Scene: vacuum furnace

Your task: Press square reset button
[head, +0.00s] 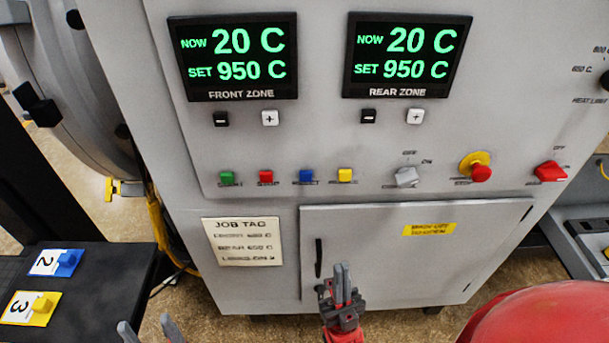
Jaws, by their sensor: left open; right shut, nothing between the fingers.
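The labels beneath are blurred; the one under the blue button seems to read RESET. My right gripper (342,276) is shut and empty, pointing up in front of the lower cabinet door, below the button row and apart from it in the picture. My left gripper (147,326) is open and empty at the bottom edge, left of the cabinet; only its fingertips show.
Two displays (240,58) (407,57) have minus and plus keys below. A grey rotary switch (406,177), red emergency knob (480,172) and red switch (550,171) are to the right. A black table (100,265) stands left; a red rounded object (545,310) is lower right.

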